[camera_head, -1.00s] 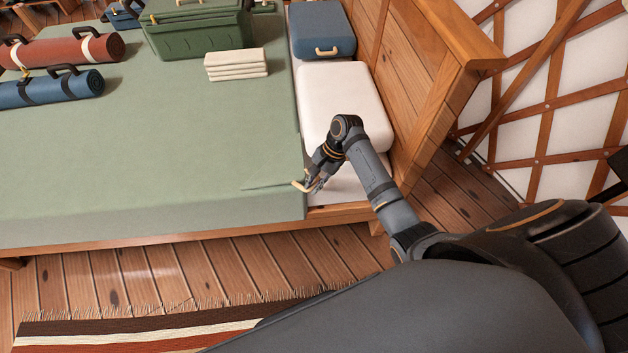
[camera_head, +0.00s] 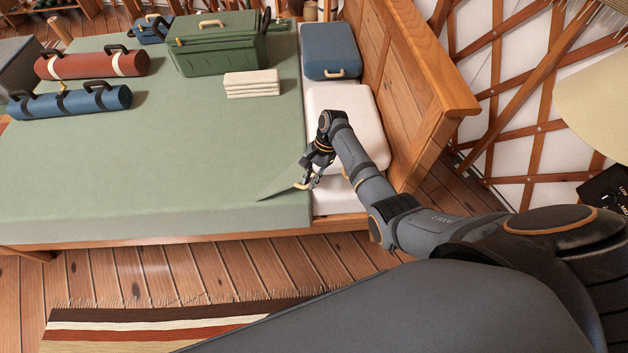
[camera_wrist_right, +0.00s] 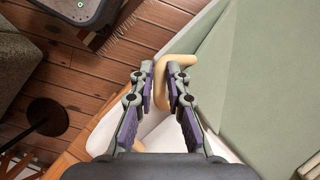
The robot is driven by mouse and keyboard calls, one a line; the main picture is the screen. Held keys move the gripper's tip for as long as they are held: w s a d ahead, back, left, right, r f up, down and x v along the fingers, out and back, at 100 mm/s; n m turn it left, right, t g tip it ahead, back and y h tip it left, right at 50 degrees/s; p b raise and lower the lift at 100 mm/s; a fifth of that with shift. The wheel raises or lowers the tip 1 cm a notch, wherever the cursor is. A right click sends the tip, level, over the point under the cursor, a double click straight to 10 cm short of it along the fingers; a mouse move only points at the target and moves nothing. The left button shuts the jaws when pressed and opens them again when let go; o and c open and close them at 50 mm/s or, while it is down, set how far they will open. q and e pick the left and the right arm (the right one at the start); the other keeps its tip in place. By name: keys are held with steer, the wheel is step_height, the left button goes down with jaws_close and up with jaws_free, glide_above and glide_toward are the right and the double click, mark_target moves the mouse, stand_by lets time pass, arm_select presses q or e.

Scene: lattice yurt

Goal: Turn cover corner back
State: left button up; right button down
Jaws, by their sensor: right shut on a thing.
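The green cover (camera_head: 130,190) lies over most of the bed. Near the bed's head end, a flap of it is lifted and slopes up to my right gripper (camera_head: 305,182). My right gripper is shut on a tan loop (camera_wrist_right: 163,85) at the cover's edge, seen between its fingers in the right wrist view. The cover (camera_wrist_right: 265,75) spreads to the right there. White bedding (camera_head: 338,201) shows bare beside the flap. My left gripper is not in view.
A white pillow (camera_head: 347,115) and a blue case (camera_head: 330,52) lie by the wooden headboard (camera_head: 405,65). Folded white cloths (camera_head: 252,84), a green case (camera_head: 214,52), a blue roll (camera_head: 70,101) and a red roll (camera_head: 92,64) rest on the cover. A striped rug (camera_head: 130,325) lies on the floor.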

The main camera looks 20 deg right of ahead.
steer(key=shift+w+a+r, duration=0.15)
steer(key=shift+w+a, duration=0.25)
steer(key=c, duration=1.5)
jaws_free()
steer(key=shift+w+a, duration=0.1)
steer(key=shift+w, duration=0.05)
steer(key=shift+o, duration=0.8)
steer(key=shift+w+a+f, duration=0.1)
steer(key=shift+w+f, duration=0.2)
steer(key=shift+f, duration=0.05)
steer(key=shift+s+d, duration=0.2)
steer(key=shift+s, duration=0.05)
steer(key=v, duration=1.2)
steer(key=shift+s, duration=0.2)
